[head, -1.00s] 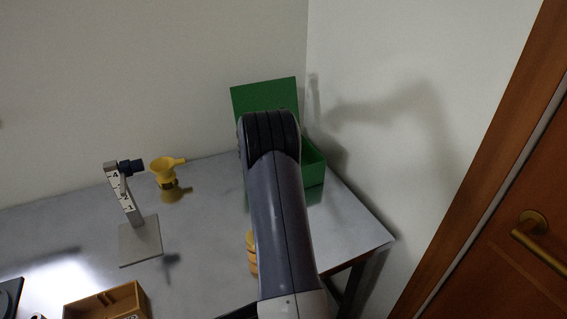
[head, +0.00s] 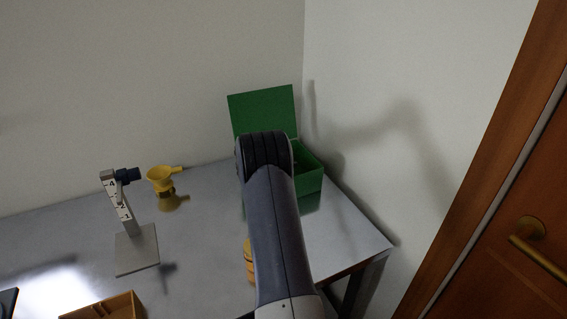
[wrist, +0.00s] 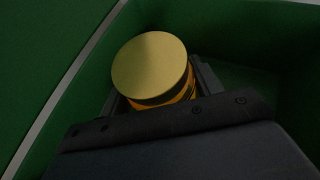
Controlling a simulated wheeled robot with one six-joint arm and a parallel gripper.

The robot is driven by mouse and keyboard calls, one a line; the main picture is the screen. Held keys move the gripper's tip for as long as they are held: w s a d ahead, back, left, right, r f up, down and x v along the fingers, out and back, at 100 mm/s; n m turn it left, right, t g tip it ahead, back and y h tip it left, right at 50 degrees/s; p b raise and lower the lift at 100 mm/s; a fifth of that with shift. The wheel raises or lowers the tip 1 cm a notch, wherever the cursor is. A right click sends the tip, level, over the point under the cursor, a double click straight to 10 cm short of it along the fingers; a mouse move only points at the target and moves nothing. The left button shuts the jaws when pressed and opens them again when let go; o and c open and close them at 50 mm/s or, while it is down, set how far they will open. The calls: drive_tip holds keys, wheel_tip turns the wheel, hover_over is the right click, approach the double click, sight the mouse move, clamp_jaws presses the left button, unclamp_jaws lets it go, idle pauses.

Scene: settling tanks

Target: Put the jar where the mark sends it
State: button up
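The jar (wrist: 150,68), with a round pale-yellow lid and an orange and dark body, is between the dark fingers of my gripper (wrist: 155,95) in the wrist view. The fingers appear to touch its sides. Green walls (wrist: 250,35) surround it there; its base is hidden. In the head view the green box (head: 312,182) stands at the table's back right corner with its lid (head: 264,108) raised. My arm covers part of the box and hides my gripper and the jar. I cannot make out a mark on the jar.
A numbered stand (head: 137,250) with a blue knob and a yellow funnel (head: 161,178) stand left of the box. An orange-yellow ribbed object (head: 248,262) is partly behind my arm. A wooden tray (head: 110,308) is at the front. Grey table (head: 200,240) between them is clear.

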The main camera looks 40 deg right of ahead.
drive_tip(key=o, duration=0.4)
drive_tip(key=shift+r, duration=0.2)
drive_tip(key=shift+a, duration=0.35)
drive_tip(key=b+v, duration=0.2)
drive_tip(key=v, duration=0.9)
drive_tip(key=shift+s+a+r, duration=0.1)
drive_tip(key=shift+s+a, duration=0.05)
drive_tip(key=p+x, duration=0.2)
drive_tip(key=x, duration=1)
drive_tip(key=shift+r, duration=1.2)
